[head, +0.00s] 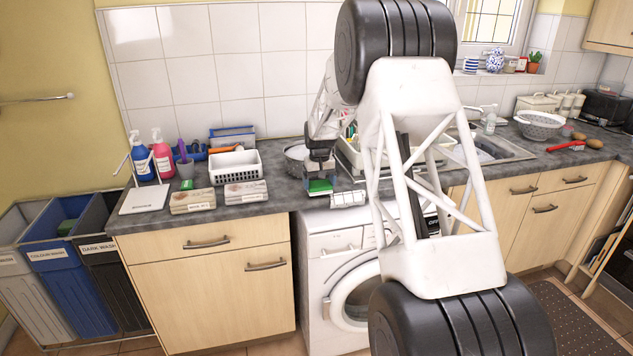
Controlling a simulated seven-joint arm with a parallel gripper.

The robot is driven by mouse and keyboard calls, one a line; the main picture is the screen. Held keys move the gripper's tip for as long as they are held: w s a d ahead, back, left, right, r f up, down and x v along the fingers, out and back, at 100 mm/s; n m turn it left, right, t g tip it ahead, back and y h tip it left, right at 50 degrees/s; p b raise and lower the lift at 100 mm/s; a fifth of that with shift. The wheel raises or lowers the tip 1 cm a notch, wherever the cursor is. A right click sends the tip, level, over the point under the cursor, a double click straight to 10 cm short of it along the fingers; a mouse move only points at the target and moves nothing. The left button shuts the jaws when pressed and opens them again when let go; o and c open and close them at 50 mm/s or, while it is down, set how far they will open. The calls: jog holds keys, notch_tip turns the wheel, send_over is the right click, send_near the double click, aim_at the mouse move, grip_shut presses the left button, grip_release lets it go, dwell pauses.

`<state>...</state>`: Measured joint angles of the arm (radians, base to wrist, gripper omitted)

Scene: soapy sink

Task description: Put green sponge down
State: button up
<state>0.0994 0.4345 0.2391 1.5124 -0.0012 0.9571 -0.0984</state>
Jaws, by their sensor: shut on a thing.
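The green sponge (320,187) is at the front edge of the dark countertop (278,192), above the washing machine. My gripper (320,172) is shut on the sponge from above, with the fingers pointing down. The sponge is small in the view, and I cannot tell whether it touches the counter or hangs just over it. My arm hides much of the counter to the right of the gripper.
A white basket (237,168) and two small boxes stand left of the gripper. A metal bowl (297,152) is behind it, and a small white rack (348,198) is close on its right. The sink (490,148) is farther right. The washing machine (335,245) is below.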

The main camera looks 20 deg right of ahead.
aim_at(316, 181)
jog(key=shift+w, duration=2)
jog(key=shift+f, duration=0.75)
jog(key=shift+f, duration=0.15)
jog(key=o, duration=0.6)
jog(key=shift+c, duration=0.2)
notch_tip(316, 181, up, 12)
